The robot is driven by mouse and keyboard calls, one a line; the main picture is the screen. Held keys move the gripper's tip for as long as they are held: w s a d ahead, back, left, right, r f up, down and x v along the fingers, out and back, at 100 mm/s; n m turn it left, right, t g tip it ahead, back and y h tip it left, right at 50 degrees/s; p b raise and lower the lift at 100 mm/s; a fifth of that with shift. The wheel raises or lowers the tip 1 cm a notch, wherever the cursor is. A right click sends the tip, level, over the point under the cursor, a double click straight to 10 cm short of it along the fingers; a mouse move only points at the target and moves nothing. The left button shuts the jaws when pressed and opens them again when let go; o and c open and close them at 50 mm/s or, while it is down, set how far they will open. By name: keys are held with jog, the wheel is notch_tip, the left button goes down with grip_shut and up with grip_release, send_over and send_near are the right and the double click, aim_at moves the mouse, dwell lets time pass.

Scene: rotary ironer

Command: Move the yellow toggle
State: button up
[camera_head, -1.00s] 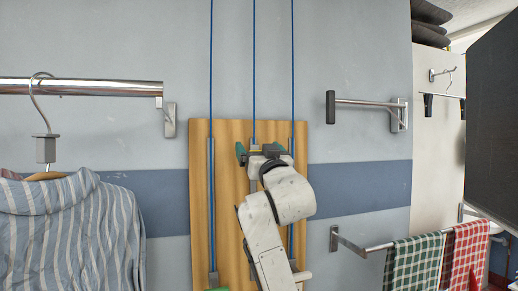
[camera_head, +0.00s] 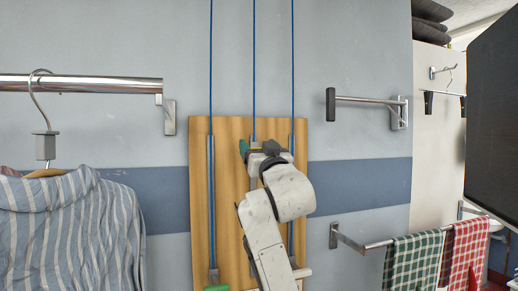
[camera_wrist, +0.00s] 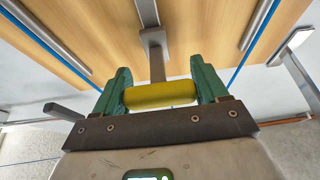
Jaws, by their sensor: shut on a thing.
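The yellow toggle (camera_wrist: 158,96) is a rounded crossbar on a grey stem in the wrist view. The stem runs up to a metal rail on the wooden board (camera_head: 229,240). My gripper (camera_wrist: 160,80) is shut on the yellow toggle, with one green finger at each end of the bar. In the head view my gripper (camera_head: 257,148) is in front of the upper part of the board, at the middle rail. There my wrist and fingers hide most or all of the toggle.
A left rail (camera_head: 212,210) on the board has a green toggle (camera_head: 217,288) at its bottom. Blue cords (camera_head: 254,70) run up the wall. A striped shirt (camera_head: 70,230) hangs at left. A short bar (camera_head: 360,101) and a towel rail (camera_head: 375,245) stick out at right.

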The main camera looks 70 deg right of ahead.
notch_tip(320, 180, down, 35)
jog(key=b, duration=2.1)
jog(key=o, duration=1.4)
jog(key=shift+r, duration=0.2)
jog(key=shift+a, duration=0.1)
jog(key=b+v, duration=0.1)
jog(key=v, duration=0.9)
jog(key=shift+s+a+f, duration=0.2)
jog(key=shift+s, duration=0.1)
